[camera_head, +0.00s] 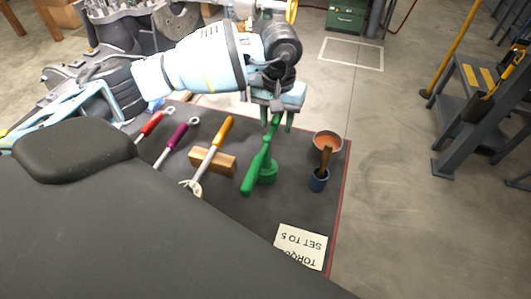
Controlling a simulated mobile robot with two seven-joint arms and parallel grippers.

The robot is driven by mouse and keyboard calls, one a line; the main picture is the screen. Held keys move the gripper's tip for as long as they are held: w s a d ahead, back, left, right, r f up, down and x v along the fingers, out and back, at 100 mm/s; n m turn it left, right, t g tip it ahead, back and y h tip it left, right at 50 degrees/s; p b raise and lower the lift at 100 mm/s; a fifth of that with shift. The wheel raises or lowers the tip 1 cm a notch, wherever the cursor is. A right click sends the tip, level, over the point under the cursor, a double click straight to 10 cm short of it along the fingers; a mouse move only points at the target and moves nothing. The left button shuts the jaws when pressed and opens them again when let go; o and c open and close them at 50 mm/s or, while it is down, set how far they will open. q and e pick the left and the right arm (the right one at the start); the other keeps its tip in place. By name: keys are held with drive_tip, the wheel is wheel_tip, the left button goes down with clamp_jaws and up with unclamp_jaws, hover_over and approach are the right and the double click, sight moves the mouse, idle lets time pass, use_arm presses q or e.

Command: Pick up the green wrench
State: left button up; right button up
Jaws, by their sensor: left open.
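The green wrench (256,168) lies at a slant on the dark mat (221,215), its near end toward me. A short green round piece (268,174) is beside or under its middle. My left gripper (277,122) comes in from the left and points down at the far end of the wrench. Its fingers are apart, and the wrench's far end shows between or just behind them; I cannot tell whether they touch it. The wrench's far tip is partly hidden by the gripper. My right gripper is out of view.
Left of the green wrench are an orange-handled wrench (219,138) across a wooden block (226,164), a purple one (175,138) and a red one (151,125). A paper sign (302,246) lies nearer.

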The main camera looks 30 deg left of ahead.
use_arm(q)
drive_tip(key=shift+f, duration=1.05)
clamp_jaws()
drive_tip(key=shift+r, duration=0.1)
